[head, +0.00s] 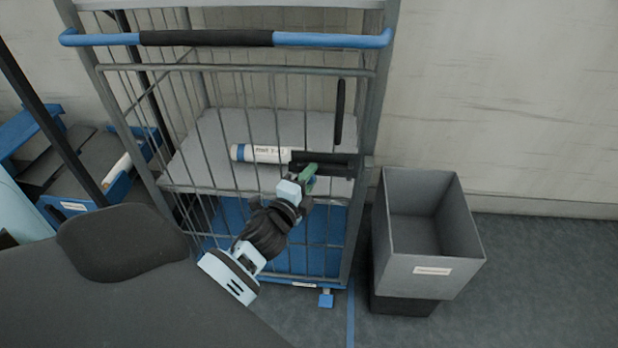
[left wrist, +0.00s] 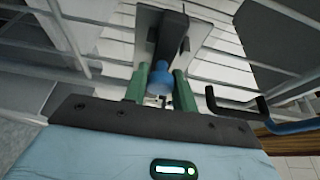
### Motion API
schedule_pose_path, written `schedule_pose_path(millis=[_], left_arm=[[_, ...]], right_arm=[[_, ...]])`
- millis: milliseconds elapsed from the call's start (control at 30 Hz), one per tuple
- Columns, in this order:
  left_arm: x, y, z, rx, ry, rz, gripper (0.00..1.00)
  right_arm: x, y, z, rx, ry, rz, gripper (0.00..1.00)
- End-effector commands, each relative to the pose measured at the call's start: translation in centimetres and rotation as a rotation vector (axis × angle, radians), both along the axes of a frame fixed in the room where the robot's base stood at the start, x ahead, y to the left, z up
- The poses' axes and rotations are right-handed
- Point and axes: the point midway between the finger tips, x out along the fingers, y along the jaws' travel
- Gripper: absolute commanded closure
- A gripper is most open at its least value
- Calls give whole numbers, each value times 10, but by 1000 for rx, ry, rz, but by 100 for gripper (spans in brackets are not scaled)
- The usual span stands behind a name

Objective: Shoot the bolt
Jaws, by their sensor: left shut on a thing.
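The bolt (head: 325,163) is a dark horizontal bar on the front of the wire cage trolley (head: 375,120), near its right post. My left gripper (head: 309,173) is at the bolt, its green fingers against it. In the left wrist view the two green fingers (left wrist: 160,88) are shut on a blue knob (left wrist: 160,75), which sits at the end of a dark part of the bolt (left wrist: 170,35). The fingers hide part of the knob. How far the bolt reaches into the post cannot be told. My right gripper is not in view.
A white and blue roll (head: 262,153) lies on the grey shelf (head: 222,125) inside the cage. A black upright handle (head: 340,112) is above the bolt. A grey bin (head: 430,270) stands on the floor close right of the trolley. Floor farther right is clear.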

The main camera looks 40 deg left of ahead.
Motion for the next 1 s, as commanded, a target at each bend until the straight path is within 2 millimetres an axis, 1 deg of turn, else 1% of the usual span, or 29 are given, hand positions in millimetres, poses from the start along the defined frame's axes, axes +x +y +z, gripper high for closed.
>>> schedule_pose_path(millis=[167, 233, 500, 767, 800, 933, 1000], left_arm=[[1, -1, 0, -1, 0, 0, 100], [3, -6, -1, -2, 0, 0, 100], [25, -41, -1, -3, 2, 0, 100], [26, -44, 0, -1, 0, -4, 100], [26, -44, 0, -2, 0, -4, 71], [26, -44, 0, -1, 0, -3, 54], [26, -43, 0, -1, 0, -3, 52]], right_arm=[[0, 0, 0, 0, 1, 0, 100], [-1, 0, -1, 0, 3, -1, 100], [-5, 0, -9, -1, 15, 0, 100], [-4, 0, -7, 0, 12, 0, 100], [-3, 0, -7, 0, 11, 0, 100], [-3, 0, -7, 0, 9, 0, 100], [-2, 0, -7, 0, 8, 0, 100]])
